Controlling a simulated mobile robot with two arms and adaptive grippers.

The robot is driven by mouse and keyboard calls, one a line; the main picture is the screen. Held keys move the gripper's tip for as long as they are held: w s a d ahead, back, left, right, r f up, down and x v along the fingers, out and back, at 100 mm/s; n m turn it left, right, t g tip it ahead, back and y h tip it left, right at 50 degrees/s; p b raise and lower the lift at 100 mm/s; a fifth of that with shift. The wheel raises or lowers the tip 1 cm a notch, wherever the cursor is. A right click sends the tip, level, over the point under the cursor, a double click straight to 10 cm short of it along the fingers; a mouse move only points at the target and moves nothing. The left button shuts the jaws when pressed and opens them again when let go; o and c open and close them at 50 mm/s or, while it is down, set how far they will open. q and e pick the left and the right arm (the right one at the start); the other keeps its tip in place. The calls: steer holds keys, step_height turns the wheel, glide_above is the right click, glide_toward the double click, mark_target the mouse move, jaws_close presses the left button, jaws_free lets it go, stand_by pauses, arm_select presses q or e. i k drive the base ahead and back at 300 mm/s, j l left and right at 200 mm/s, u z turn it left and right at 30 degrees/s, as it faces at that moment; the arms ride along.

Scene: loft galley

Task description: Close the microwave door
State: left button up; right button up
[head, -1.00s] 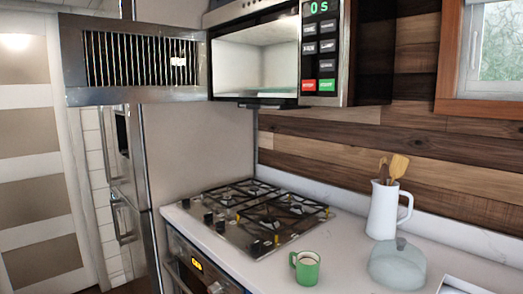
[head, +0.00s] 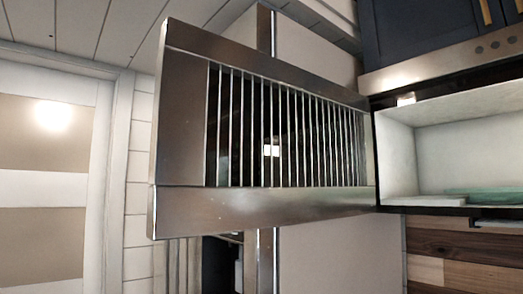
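The microwave door (head: 265,210) hangs wide open in the head view, swung out to the left of the microwave. It has a metal frame and a dark window with light vertical bars. The open microwave cavity (head: 435,155) shows at the right, with pale walls and some greenish surface at its bottom. The control panel is out of view. Neither of my grippers is in view.
The fridge (head: 320,260) stands behind and below the door. Dark cabinets (head: 430,30) are above the microwave, and wooden wall planks (head: 460,250) are below it. A panelled white door (head: 50,150) is at the far left.

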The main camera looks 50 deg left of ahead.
mark_target(244, 138)
steer(key=j+z, duration=0.1)
steer(key=j, duration=0.45)
steer(key=j+z, duration=0.1)
steer(key=j, duration=0.5)
steer(key=k+j, duration=0.15)
steer(key=j, duration=0.4)
steer(key=j+z, duration=0.15)
steer(key=j, duration=0.4)
steer(key=k+j+z, duration=0.1)
steer(key=j, duration=0.45)
steer(key=k+j, duration=0.35)
steer(key=j+z, duration=0.05)
